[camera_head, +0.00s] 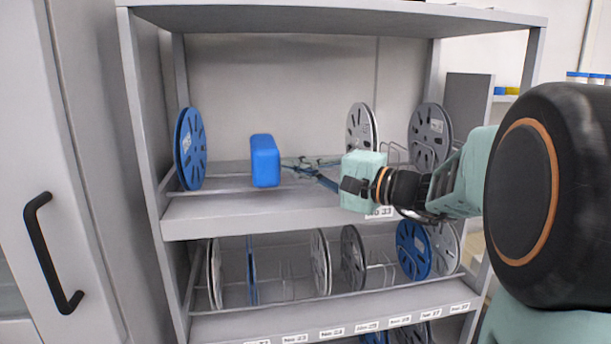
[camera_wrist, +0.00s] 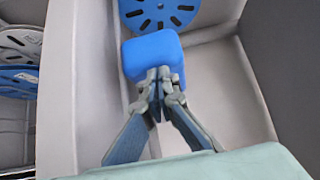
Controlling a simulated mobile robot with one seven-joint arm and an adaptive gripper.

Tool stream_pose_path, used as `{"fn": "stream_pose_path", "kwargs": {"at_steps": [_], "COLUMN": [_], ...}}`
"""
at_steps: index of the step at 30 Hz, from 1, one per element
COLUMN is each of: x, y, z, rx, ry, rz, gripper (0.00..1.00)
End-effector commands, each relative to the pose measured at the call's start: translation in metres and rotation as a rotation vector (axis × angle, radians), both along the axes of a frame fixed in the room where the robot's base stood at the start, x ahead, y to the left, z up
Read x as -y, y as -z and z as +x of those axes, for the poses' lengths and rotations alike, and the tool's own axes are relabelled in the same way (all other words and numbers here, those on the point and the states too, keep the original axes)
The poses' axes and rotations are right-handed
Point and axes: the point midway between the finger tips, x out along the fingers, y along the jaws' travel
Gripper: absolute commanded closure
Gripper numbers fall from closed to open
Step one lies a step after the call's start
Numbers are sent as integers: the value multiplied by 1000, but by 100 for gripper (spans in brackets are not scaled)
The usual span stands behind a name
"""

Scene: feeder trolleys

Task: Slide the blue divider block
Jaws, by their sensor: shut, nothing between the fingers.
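The blue divider block (camera_head: 265,161) stands upright on the upper shelf, left of the middle, between a blue reel on the left and a white reel on the right. My gripper (camera_head: 286,166) is at the block's right side, its fingers shut and pointing left toward it. In the wrist view the block (camera_wrist: 153,52) is straight ahead of the shut fingertips (camera_wrist: 158,75), which overlap its near face. I cannot tell for certain whether they touch it. Nothing is held between the fingers.
A blue reel (camera_head: 190,149) stands at the upper shelf's left end, also beyond the block in the wrist view (camera_wrist: 158,14). White (camera_head: 361,128) and grey reels (camera_head: 430,135) stand right, behind my arm. The lower shelf (camera_head: 330,308) holds several reels. A cabinet with a black handle (camera_head: 50,255) is left.

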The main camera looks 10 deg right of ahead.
Motion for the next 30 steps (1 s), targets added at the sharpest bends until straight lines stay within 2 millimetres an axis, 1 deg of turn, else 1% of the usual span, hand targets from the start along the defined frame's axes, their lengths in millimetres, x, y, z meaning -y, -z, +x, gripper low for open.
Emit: {"fn": "stream_pose_path", "kwargs": {"at_steps": [1, 8, 15, 18, 24, 30], "x": [-7, -40, -82, -94, -106, -107], "y": [3, 4, 4, 3, 1, -1], "z": [1, 1, 1, 1, 2, 2], "rx": [2, 4, 4, 4, 1, 1], "ry": [-3, -5, -6, -4, -1, 0], "rz": [-1, -2, -1, -1, 0, 1], "gripper": [100, 100, 100, 100, 100, 100]}}
